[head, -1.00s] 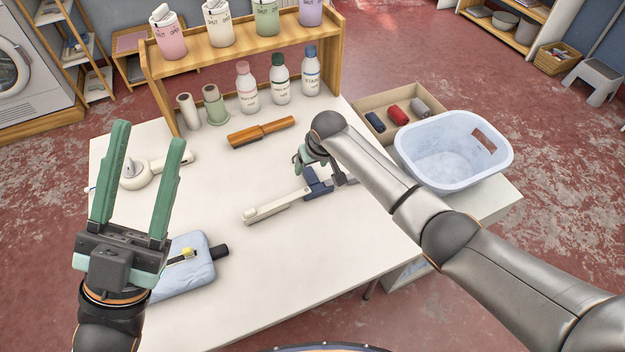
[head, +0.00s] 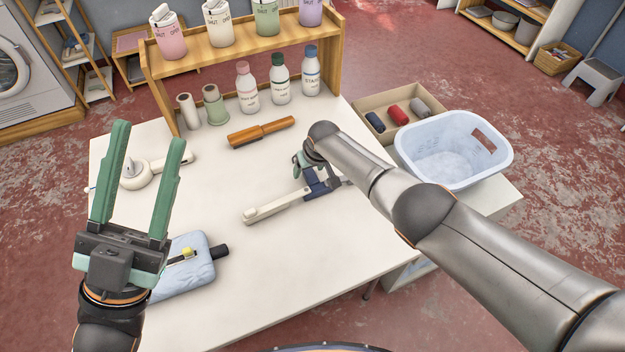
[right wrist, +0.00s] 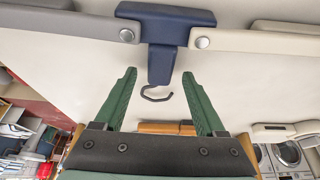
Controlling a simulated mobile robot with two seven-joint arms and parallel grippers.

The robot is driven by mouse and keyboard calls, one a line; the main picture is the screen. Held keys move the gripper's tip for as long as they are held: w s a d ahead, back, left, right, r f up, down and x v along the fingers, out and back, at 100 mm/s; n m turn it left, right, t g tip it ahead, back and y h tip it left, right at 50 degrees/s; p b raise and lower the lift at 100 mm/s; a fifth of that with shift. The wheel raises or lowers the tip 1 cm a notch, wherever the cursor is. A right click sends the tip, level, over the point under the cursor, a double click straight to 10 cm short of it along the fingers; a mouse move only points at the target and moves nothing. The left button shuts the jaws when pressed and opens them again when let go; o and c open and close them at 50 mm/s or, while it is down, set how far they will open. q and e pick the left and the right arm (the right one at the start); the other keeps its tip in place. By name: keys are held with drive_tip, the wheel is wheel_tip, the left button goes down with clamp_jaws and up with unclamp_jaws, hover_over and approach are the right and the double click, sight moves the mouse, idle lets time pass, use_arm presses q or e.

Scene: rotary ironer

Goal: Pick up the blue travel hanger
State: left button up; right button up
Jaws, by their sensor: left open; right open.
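The blue travel hanger (head: 320,186) lies on the white table, with a navy middle, a cream arm reaching left and a grey arm partly hidden by my right arm. In the right wrist view, its navy middle (right wrist: 180,28) is at the top, with the stem and dark hook pointing toward my gripper. My right gripper (head: 304,164) is over the hook end in the head view, partly hidden by its own wrist. In the right wrist view its green fingers (right wrist: 158,75) are open, either side of the stem, not closed on it. My left gripper (head: 150,134) is open and empty, above the table's left side.
A wooden brush (head: 261,131) lies behind the hanger. Bottles (head: 280,82) and a wooden shelf (head: 237,42) stand at the back. A pale blue basket (head: 455,150) and a cardboard box (head: 372,101) are right.

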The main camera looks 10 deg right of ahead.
idle(0.3)
clamp_jaws()
idle(0.5)
